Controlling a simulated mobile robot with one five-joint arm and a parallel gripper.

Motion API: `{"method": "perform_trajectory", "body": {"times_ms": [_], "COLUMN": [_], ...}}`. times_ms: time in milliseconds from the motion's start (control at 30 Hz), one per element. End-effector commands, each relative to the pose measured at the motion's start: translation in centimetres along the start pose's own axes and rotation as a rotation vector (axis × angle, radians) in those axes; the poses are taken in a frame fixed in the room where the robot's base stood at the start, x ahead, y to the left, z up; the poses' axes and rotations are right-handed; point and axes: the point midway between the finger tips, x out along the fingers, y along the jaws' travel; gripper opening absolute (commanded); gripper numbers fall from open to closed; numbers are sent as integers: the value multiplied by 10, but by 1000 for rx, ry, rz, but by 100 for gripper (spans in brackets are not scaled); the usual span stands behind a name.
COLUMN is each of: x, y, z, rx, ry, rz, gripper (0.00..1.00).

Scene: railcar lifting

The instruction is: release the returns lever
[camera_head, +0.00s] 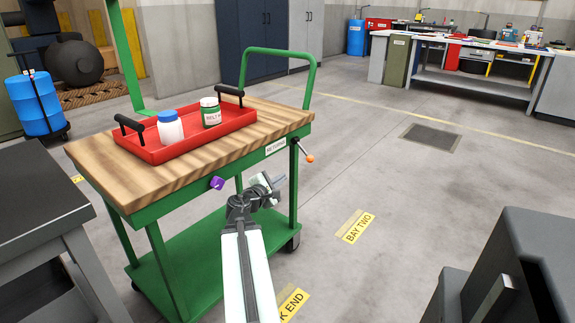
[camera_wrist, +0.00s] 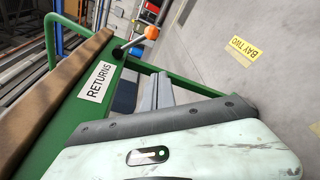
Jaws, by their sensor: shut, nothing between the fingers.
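The returns lever, with an orange knob (camera_head: 309,158) on a short dark arm, sticks out from the right end of the green cart's front rail, next to a white RETURNS label (camera_head: 276,147). In the wrist view the orange knob (camera_wrist: 152,32) is at the top centre, beyond my fingers, with the RETURNS label (camera_wrist: 97,81) at the left. My gripper (camera_head: 279,181) is shut and empty, in front of the cart's rail, to the left of and below the knob. My grey fingertips also show in the wrist view (camera_wrist: 158,80), apart from the lever.
Dark benches flank the near left and right. Floor right of the cart is clear.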

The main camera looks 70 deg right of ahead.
Motion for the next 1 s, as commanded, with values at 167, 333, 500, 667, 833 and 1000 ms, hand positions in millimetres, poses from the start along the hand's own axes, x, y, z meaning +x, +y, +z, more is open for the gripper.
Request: {"method": "perform_trajectory", "body": {"times_ms": [167, 333, 500, 667, 833, 1000], "x": [-4, 0, 28, 64, 98, 98], "y": [4, 6, 8, 9, 9, 12], "z": [-6, -10, -14, -16, -16, 16], "rx": [-1, -1, -1, 0, -2, 0], "ry": [8, 14, 16, 17, 17, 19], "rz": [6, 10, 11, 12, 13, 13], "gripper": [0, 0, 0, 0, 0, 0]}}
